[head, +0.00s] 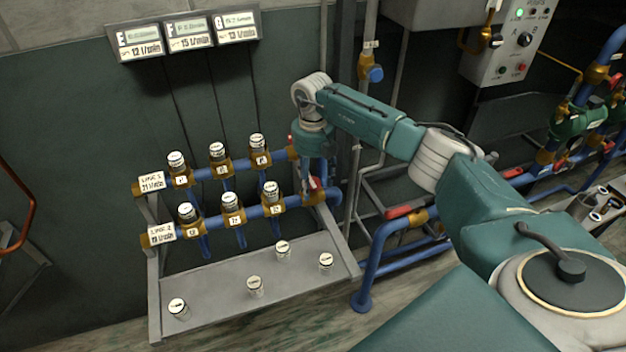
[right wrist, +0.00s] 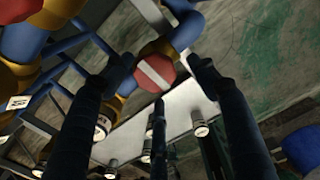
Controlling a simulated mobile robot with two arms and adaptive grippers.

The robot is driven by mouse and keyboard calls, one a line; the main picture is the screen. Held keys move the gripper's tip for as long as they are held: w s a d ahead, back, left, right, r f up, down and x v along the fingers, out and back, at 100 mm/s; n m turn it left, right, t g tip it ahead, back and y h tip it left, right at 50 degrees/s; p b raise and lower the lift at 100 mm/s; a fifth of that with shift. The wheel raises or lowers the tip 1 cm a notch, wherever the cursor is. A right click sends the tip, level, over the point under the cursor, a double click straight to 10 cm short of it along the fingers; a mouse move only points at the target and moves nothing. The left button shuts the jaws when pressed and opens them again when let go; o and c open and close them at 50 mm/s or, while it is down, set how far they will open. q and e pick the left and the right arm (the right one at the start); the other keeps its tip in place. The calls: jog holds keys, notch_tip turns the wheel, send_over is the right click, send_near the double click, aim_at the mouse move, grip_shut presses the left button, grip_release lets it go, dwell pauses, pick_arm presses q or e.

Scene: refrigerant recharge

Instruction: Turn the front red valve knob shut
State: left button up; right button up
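A red valve knob with a white bar (right wrist: 154,74) shows in the right wrist view, on a yellow and blue pipe fitting. In the head view a red knob (head: 313,184) sits at the right end of the front pipe, partly hidden by my gripper. My right gripper (head: 316,170) points down at it. In the right wrist view its dark fingers (right wrist: 158,78) are spread, with the knob seen between their tips. I cannot tell whether they touch it. Another red part (head: 290,140) shows at the end of the back pipe. My left gripper is out of view.
Two blue pipes (head: 215,173) carry several labelled cylinders on a grey rack (head: 220,303). Several small white-topped cylinders stand on its lower shelf. A red-handled pipe (head: 400,211) lies right of the rack. A control box (head: 505,45) hangs at upper right.

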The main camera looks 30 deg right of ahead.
aim_at(313, 184)
jog(key=shift+w+r, duration=0.2)
notch_tip(313, 184, up, 12)
jog(key=shift+s+f, duration=0.15)
jog(key=shift+f, duration=0.05)
dwell(0.5)
